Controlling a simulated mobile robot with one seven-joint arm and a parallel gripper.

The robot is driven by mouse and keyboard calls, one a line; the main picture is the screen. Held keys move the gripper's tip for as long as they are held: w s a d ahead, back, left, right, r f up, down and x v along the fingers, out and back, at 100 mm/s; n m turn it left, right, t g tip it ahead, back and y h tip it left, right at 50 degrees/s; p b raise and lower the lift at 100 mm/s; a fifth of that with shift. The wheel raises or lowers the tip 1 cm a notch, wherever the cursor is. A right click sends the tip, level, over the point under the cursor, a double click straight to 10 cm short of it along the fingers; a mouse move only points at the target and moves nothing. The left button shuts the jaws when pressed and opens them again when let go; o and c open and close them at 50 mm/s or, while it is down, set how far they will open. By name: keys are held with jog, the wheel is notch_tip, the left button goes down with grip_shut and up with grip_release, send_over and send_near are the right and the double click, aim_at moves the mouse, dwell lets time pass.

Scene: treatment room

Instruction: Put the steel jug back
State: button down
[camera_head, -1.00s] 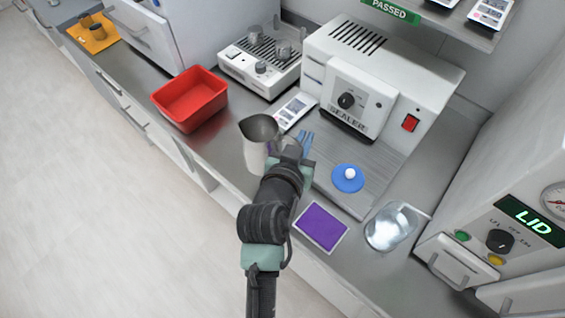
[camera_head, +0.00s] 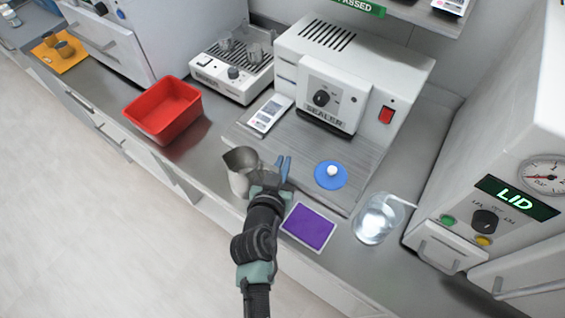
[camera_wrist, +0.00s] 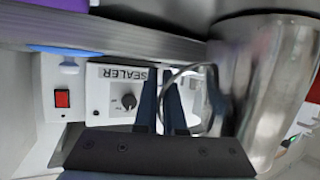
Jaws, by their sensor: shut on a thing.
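The steel jug (camera_head: 240,175) is upright near the counter's front edge, left of the purple mat. My gripper (camera_head: 278,178) is beside the jug on its right. In the wrist view the jug (camera_wrist: 275,85) fills the right side, and the blue fingers (camera_wrist: 163,105) are shut on its wire handle (camera_wrist: 200,75). I cannot tell whether the jug's base touches the counter.
A purple mat (camera_head: 308,227) lies right of my gripper, with a glass jug of clear liquid (camera_head: 373,222) beyond it. A blue lid (camera_head: 331,176) sits on the grey board before the sealer (camera_head: 350,70). A red bin (camera_head: 163,108) stands to the left.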

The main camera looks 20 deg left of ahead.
jog(key=c, duration=1)
grip_release()
jog(key=b+v, duration=0.2)
jog(key=v, duration=1)
jog(key=w+d+r+m+t, duration=0.1)
jog(key=w+d+r+t, duration=0.3)
jog(key=r, duration=1)
jog(key=w+a+r+m+t, duration=0.15)
jog(key=w+r, duration=0.45)
jog(key=r, duration=0.9)
jog(key=s+d+r+t, duration=0.2)
jog(key=s+r, duration=0.1)
jog(key=r, duration=0.6)
jog(key=s+d+r+n+t, duration=0.1)
jog(key=s+d+r+t, duration=0.1)
jog(key=r, duration=0.6)
jog(key=s+d+r+t, duration=0.3)
jog(key=s+r+t, duration=0.1)
jog(key=r, duration=0.5)
jog(key=shift+s+r+n, duration=0.35)
jog(key=shift+s, duration=0.05)
